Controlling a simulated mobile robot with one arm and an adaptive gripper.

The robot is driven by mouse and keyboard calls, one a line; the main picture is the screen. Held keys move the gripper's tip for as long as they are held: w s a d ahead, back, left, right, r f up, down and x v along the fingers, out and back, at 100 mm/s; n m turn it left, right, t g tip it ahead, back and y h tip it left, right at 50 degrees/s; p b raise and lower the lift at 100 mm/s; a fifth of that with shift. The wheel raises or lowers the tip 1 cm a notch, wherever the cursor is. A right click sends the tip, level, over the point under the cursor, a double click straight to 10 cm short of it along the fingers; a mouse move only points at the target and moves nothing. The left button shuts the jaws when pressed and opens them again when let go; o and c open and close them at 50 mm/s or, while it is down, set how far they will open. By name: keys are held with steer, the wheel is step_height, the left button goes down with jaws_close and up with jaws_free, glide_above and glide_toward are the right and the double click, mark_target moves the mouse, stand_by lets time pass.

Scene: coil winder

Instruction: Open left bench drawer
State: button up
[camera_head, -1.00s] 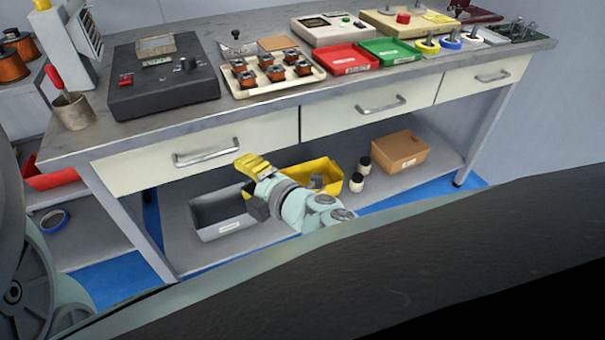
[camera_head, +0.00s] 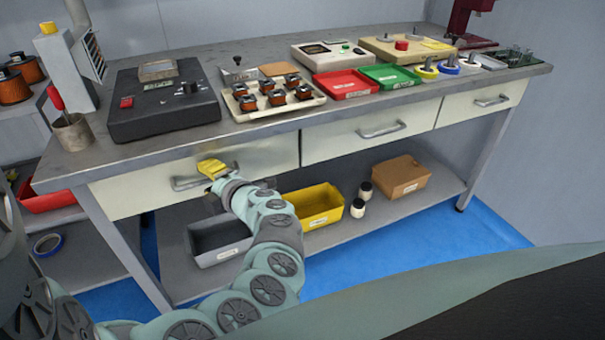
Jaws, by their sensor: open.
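The left bench drawer (camera_head: 135,190) is a cream front at the left under the bench top, and it looks shut. Its grey bar handle (camera_head: 184,183) runs across the middle of the front. My gripper (camera_head: 208,168), with yellow fingers, is at the right part of this handle and hides some of it. The jaws are open; I cannot tell whether they touch the handle or stand around it. My arm comes up from the bottom of the picture to the drawer.
The middle drawer (camera_head: 340,141) and right drawer (camera_head: 463,108) are shut. On the lower shelf are a grey bin (camera_head: 217,256), a yellow bin (camera_head: 315,222) and a brown box (camera_head: 402,179). The bench top (camera_head: 270,133) holds a black device (camera_head: 165,117) and a tray of coils. Blue floor is free in front.

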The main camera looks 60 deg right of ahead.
jaws_close()
stand_by(0.3)
steer(key=shift+s, duration=0.15)
